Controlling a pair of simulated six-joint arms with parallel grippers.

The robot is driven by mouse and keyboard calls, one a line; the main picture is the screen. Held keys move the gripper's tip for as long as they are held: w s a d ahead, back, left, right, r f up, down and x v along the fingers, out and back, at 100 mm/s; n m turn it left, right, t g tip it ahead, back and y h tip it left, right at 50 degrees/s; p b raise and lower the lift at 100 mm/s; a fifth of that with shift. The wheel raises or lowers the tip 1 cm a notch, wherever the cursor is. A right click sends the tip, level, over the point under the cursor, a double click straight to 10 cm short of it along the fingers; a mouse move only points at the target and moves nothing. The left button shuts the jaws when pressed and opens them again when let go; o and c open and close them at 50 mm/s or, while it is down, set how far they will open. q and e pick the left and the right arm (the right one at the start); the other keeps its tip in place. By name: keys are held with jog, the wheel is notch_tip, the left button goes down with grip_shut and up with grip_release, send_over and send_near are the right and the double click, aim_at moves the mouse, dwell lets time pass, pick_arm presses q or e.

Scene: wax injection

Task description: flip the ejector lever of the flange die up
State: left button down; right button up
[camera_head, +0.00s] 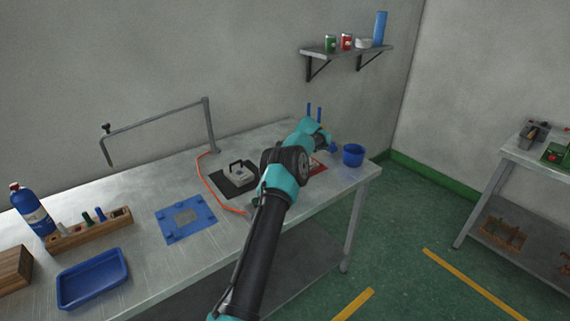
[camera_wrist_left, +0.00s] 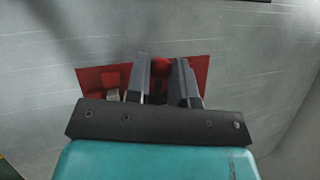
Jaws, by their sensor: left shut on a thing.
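In the left wrist view my left gripper (camera_wrist_left: 163,88) is shut on a red round knob (camera_wrist_left: 161,67), which sits between its two grey fingers. The knob looks like the end of the ejector lever; the lever's shaft and angle are hidden by the fingers. Below it lies a red plate (camera_wrist_left: 90,78) with a small red block (camera_wrist_left: 111,79) beside the left finger. In the head view the red plate (camera_head: 319,169) shows only in part at the table's right end, behind my left arm. The die's body cannot be made out. My right gripper is not in view.
A blue cup (camera_head: 353,155) stands right of my arm, near the table's edge. A grey block with a black handle (camera_head: 240,175) sits on a dark mat to the left, beside an orange cable (camera_head: 214,190). A blue plate (camera_head: 187,218) and blue tray (camera_head: 92,279) lie farther left.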

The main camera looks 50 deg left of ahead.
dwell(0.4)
pick_arm(q)
jog(key=c, duration=1)
grip_release()
jog(key=shift+r, duration=0.1)
